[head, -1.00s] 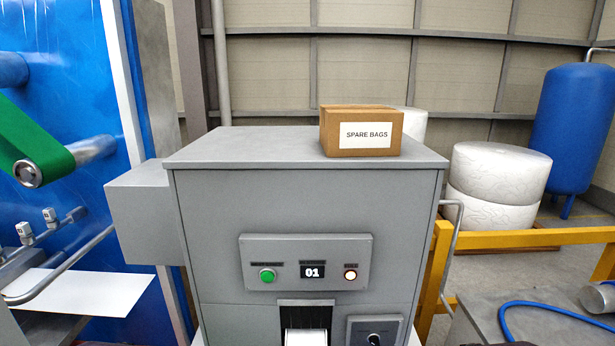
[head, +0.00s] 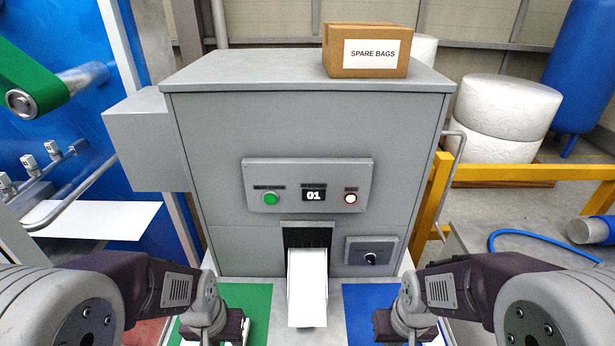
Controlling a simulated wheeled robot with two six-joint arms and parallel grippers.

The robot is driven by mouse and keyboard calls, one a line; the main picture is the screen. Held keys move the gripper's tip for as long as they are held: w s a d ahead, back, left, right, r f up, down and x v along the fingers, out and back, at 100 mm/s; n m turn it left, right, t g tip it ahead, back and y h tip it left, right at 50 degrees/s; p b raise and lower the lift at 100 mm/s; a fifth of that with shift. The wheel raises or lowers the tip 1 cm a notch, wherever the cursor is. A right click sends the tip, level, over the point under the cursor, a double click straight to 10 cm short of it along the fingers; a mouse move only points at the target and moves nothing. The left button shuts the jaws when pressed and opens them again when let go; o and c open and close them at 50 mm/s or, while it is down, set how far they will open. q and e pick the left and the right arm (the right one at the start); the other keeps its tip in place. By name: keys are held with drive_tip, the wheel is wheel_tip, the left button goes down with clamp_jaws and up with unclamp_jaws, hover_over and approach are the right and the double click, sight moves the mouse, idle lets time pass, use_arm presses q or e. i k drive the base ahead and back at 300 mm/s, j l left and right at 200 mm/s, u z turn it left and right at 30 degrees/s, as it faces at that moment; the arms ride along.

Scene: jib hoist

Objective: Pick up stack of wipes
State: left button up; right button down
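A white piece (head: 307,288) slopes down out of the dark slot low on the front of the grey machine (head: 307,120). I cannot tell whether it is a bare chute or has wipes on it; no separate stack of wipes stands out. My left gripper (head: 236,330) is at the bottom edge over the green mat, left of the white piece. My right gripper (head: 398,332) is at the bottom edge over the blue mat, right of it. Both are apart from the white piece. Their fingers are mostly cut off or hidden, so their opening does not show.
A green mat (head: 250,298) and a blue mat (head: 368,300) lie before the machine. Its panel (head: 307,185) shows 01, a green button and a lit lamp. A knob (head: 370,257) sits right of the slot. A "SPARE BAGS" box (head: 368,50) stands on top. A yellow rail is right.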

sight(304, 295)
drive_tip(key=k+l+u, duration=0.2)
drive_tip(key=u, duration=0.2)
drive_tip(key=k+l+u, duration=0.5)
drive_tip(key=u, duration=0.25)
